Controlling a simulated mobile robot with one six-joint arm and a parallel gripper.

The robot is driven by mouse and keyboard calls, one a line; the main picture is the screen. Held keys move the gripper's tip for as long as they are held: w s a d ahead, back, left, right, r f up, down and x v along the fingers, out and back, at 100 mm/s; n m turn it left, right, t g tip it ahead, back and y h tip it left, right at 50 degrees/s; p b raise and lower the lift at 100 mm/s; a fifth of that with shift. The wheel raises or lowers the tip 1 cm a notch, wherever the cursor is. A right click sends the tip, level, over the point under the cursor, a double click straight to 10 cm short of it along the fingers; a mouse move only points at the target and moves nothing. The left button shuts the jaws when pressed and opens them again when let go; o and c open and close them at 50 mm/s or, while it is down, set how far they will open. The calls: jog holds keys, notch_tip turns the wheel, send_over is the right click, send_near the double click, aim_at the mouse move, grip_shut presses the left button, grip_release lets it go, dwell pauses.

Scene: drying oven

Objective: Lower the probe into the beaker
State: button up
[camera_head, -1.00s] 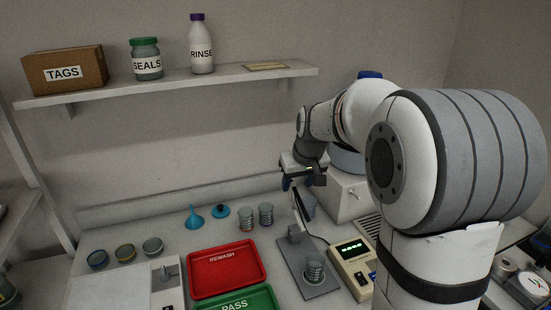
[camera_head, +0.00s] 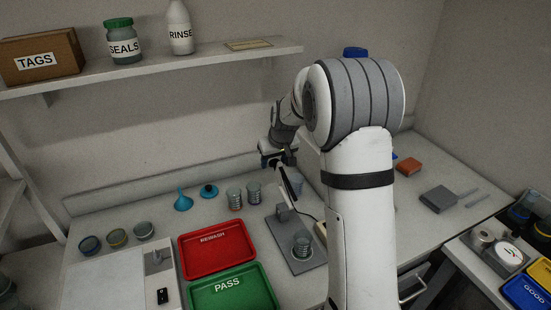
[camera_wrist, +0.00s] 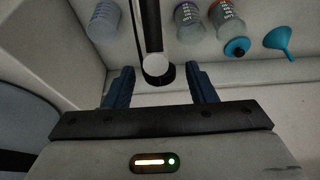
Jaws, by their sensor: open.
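A beaker (camera_head: 302,247) stands on the grey base plate of a stand (camera_head: 284,213). A dark and pale probe arm (camera_head: 289,184) rises tilted from this stand, its upper end close under my gripper (camera_head: 279,158). In the wrist view, a black and white bar (camera_wrist: 151,28) with a round pale end, apparently the probe arm, lies just beyond and between the blue fingertips of my gripper (camera_wrist: 160,72).
A red REWASH tray (camera_head: 216,265) and a green PASS tray (camera_head: 230,305) lie left of the stand. Two jars (camera_head: 235,198), a blue funnel (camera_head: 183,201) and a blue-topped item (camera_head: 209,191) stand behind. A shelf (camera_head: 150,70) runs above. My arm hides most of the meter (camera_head: 321,233).

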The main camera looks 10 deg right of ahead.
grip_shut()
dwell(0.5)
jog(key=shift+d, duration=0.1)
